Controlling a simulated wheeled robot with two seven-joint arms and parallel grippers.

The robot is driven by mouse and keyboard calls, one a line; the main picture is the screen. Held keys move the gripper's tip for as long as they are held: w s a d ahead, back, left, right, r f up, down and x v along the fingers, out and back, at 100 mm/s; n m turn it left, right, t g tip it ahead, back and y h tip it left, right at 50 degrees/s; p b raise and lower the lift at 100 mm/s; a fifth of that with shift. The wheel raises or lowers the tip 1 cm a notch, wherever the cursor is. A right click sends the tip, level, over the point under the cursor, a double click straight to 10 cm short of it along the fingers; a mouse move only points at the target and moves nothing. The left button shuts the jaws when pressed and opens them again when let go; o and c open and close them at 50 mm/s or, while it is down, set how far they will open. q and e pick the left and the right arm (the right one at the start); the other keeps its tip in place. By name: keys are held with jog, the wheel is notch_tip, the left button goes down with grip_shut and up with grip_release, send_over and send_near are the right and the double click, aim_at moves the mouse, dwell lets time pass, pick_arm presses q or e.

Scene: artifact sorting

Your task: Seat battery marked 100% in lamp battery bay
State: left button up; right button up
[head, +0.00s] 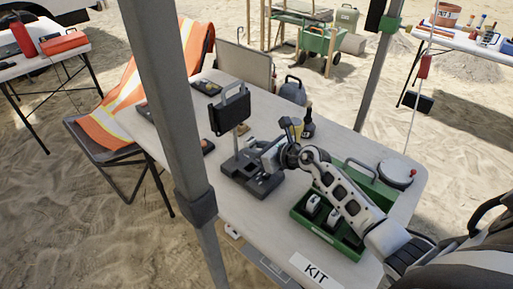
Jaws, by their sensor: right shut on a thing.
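The work lamp (229,112) stands on the kit table, its dark head on a thin upright post. Its dark base (244,183) sits at the bottom of the post, with recesses in its top. My right gripper (268,157) reaches in from the right and is just above the right side of the lamp base. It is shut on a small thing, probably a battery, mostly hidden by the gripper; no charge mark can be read. I cannot tell if that thing touches the bay. My left gripper is not in view.
A green tray (299,216) holding light-coloured cylindrical things lies under my right forearm. A dark bottle (308,126) and a grey rounded container (293,90) stand behind the gripper. A grey tent pole (178,120) rises in front of the table's left part. A round grey-lidded thing (397,172) stands at the right.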

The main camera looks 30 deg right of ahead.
jog(key=b, duration=0.3)
send_over(256, 171)
notch_tip(256, 171, down, 4)
jog(key=shift+d+f, duration=0.1)
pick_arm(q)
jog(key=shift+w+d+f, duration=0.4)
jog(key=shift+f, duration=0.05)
pick_arm(e)
jog(key=shift+f, duration=0.15)
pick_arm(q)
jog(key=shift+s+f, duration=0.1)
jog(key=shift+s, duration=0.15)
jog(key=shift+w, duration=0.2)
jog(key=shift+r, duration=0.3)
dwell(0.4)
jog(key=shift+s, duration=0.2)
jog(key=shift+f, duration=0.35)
pick_arm(e)
jog(key=shift+f, duration=0.35)
pick_arm(q)
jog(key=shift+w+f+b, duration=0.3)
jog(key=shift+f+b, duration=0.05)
jog(key=shift+b, duration=0.25)
pick_arm(e)
jog(key=shift+f, duration=0.65)
pick_arm(q)
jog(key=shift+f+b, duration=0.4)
jog(key=shift+b, duration=0.15)
pick_arm(e)
jog(key=shift+f, duration=0.6)
